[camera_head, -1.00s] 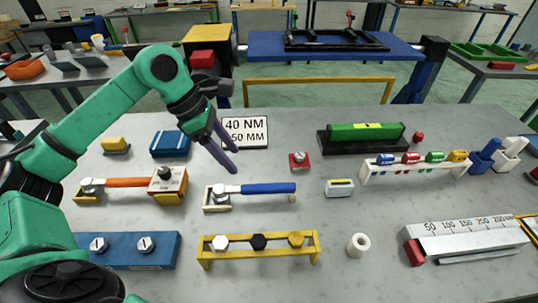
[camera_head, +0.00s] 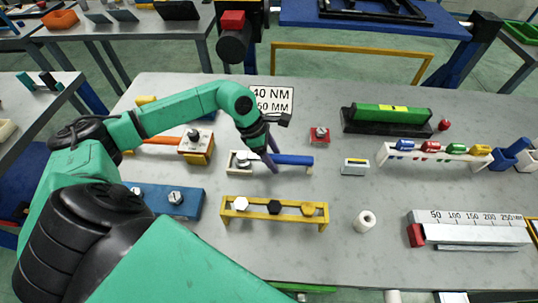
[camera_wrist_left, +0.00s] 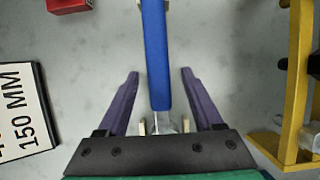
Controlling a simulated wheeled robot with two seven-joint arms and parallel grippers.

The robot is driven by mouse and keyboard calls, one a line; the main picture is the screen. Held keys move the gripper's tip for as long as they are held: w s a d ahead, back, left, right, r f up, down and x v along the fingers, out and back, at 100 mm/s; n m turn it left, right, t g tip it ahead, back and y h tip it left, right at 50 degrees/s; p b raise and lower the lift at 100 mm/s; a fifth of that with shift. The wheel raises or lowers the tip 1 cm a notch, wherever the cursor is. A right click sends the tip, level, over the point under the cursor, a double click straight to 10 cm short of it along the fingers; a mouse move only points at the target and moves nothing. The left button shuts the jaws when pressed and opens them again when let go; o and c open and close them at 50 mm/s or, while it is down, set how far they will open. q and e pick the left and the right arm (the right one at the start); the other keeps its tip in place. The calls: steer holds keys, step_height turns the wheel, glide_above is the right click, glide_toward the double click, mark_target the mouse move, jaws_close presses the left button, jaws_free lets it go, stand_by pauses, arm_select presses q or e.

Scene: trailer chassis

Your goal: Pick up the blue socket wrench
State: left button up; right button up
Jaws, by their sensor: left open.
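The blue socket wrench (camera_head: 293,160) lies on its small cream stand on the grey table, its silver head (camera_head: 243,160) at the left end. In the left wrist view its blue handle (camera_wrist_left: 155,55) runs down between the two purple fingers. My left gripper (camera_head: 272,163) is at the wrench, near the head end of the blue handle. Its fingers (camera_wrist_left: 157,88) are open on either side of the handle, with a gap on both sides. The right gripper does not show in any view.
A yellow rack (camera_head: 274,209) with bolts stands in front of the wrench. A sign (camera_head: 272,100) stands behind it. An orange-handled wrench (camera_head: 160,140) lies to the left. A red block (camera_head: 320,135) and a small white box (camera_head: 355,166) are to the right.

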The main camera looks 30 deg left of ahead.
arm_select(q)
steer(key=shift+w, duration=0.1)
jaws_close()
steer(key=shift+r, duration=0.15)
